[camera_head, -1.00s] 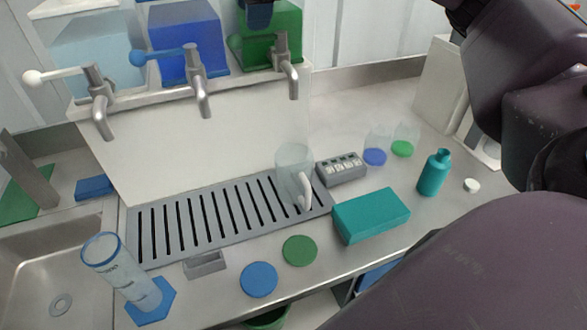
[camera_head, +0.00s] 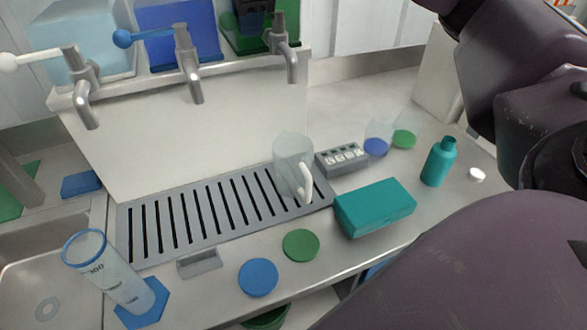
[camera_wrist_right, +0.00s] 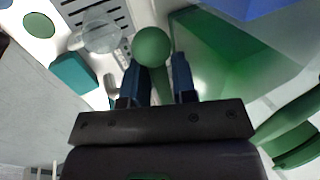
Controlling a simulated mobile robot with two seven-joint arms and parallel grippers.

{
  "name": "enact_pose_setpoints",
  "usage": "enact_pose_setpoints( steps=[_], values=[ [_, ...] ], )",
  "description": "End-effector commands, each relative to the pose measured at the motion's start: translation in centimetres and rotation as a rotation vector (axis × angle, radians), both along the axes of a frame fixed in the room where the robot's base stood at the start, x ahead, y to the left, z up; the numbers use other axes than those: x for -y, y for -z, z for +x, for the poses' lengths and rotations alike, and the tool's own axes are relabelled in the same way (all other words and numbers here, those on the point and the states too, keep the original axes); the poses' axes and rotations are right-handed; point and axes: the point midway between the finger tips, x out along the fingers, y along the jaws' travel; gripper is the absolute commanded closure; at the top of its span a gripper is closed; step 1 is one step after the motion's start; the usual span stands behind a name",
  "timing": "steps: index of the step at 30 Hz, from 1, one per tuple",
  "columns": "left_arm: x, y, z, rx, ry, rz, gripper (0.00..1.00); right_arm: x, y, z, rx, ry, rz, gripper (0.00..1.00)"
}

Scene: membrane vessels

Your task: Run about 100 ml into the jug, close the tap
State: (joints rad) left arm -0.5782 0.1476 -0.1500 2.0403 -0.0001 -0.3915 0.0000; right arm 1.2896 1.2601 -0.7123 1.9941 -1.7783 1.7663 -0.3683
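A clear jug with a white handle (camera_head: 292,168) stands on the grey drip tray (camera_head: 322,196) below the right-hand tap (camera_head: 291,62); I see no coloured liquid in it. The jug also shows from above in the right wrist view (camera_wrist_right: 101,33). That tap is on the green tank (camera_head: 233,36). My right gripper (camera_head: 254,22) is in front of this tank. In the right wrist view its blue fingers (camera_wrist_right: 160,72) are apart, with the tap's green ball-ended lever (camera_wrist_right: 152,46) between them. Any flow at the spout is not visible. My left gripper is out of view.
Two other taps, with a white lever (camera_head: 30,57) and a blue lever (camera_head: 145,37), are to the left. A tilted measuring cylinder (camera_head: 105,270) is at the front left. A teal box (camera_head: 375,207), teal bottle (camera_head: 438,162) and small grey rack (camera_head: 341,157) are right of the jug.

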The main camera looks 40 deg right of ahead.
Motion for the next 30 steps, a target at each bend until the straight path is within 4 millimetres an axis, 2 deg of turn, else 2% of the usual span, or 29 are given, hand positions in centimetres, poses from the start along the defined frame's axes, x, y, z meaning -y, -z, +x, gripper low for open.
enact_pose_setpoints(
  steps=[1, 4, 5, 13, 30],
  values=[
    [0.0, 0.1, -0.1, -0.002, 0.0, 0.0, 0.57, 0.0, 0.0, 0.0, 0.0, 0.0, 0.0, 0.82],
    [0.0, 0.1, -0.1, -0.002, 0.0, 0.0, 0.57, 0.0, 0.0, 0.0, 0.0, 0.0, 0.0, 0.98],
    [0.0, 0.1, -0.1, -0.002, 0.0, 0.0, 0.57, 0.0, 0.0, 0.0, 0.0, 0.0, 0.0, 1.0],
    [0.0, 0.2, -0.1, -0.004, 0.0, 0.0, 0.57, 0.0, 0.1, -0.1, -0.001, -0.024, 0.0, 1.0],
    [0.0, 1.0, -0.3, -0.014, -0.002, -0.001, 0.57, 0.0, 0.2, -2.1, -0.003, -0.407, 0.0, 1.0]
  ],
)
